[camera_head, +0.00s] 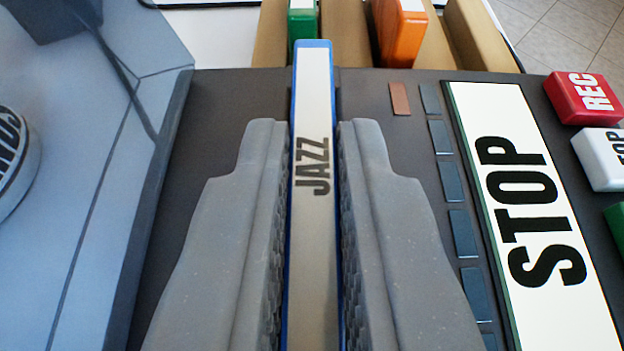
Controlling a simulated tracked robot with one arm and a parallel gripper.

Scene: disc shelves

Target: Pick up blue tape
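The blue tape (311,85) is a long narrow case with blue edges and a white spine label reading JAZZ. It runs up the middle of the view, between the two grey fingers of my gripper (313,135). The textured inner pads lie against both of its long sides, with no clear gap showing. Its far end sticks out past the fingertips. Its near end runs out of the bottom of the view, and its underside is hidden.
A dark panel carries a big white STOP plate (525,215) and a red REC button (582,97) on the right. Behind it, a green tape (303,22) and an orange tape (398,35) stand between brown dividers (480,38). A blue-grey surface (75,170) lies left.

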